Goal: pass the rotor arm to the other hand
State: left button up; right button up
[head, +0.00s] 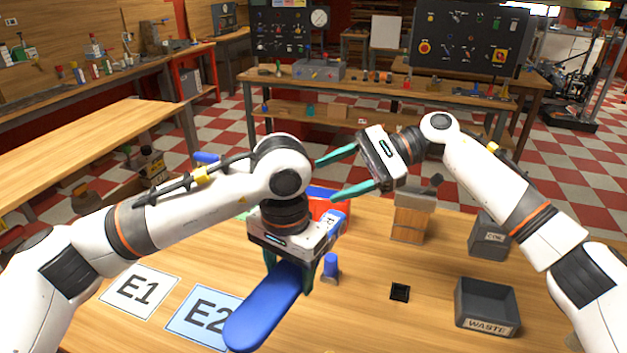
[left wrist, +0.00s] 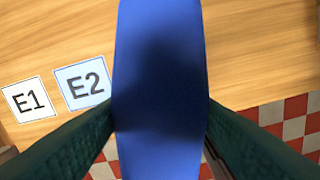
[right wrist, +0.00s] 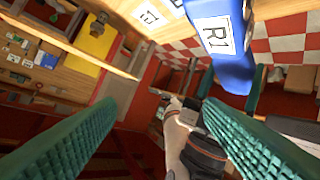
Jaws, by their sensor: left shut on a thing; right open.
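The rotor arm (head: 262,318) is a long blue paddle with a rounded near end. My left gripper (head: 290,275) is shut across it and holds it above the table. In the left wrist view the blue rotor arm (left wrist: 160,60) runs between both fingers. A blue end labelled R1 (right wrist: 215,40) shows at the top of the right wrist view; it seems to be the rotor arm's far end, partly hidden behind my left gripper in the head view. My right gripper (head: 326,180) is open and empty, beyond and above that end; its fingers are apart from it.
Label cards E1 (head: 138,291) and E2 (head: 200,318) lie at the left of the table. A small blue peg (head: 331,268) stands beside my left gripper.

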jog(key=s+a+n+h, duration=0.1)
jog(key=s+a+h, duration=0.1)
jog(key=s+a+n+h, duration=0.1)
jog(key=a+h, duration=0.1)
jog(key=shift+r+n+g, duration=0.25)
jog(key=shift+n+g, duration=0.05)
jog(key=shift+g, duration=0.1)
pick_arm(q)
jog(key=shift+a, duration=0.15)
pick_arm(e)
jog(key=h, duration=0.2)
jog(key=s+a+n+t+h, duration=0.1)
jog(key=s+h, duration=0.1)
jog(key=h, duration=0.1)
jog(key=shift+s+a+r+n+h, duration=0.1)
jog(key=shift+s+a+n+h, duration=0.05)
jog(key=shift+a+n+h, duration=0.15)
jog(key=shift+s+r+t+h, duration=0.15)
jog(key=shift+r+t+h, duration=0.15)
jog(key=shift+t+h, duration=0.45)
jog(key=f+h, duration=0.1)
jog(key=f, duration=0.2)
jog(key=f+t+h, duration=0.1)
jog(key=f, duration=0.3)
jog(key=d+f+h, duration=0.1)
jog(key=f, duration=0.2)
jog(key=shift+f, duration=0.4)
jog(key=shift+c, duration=0.5)
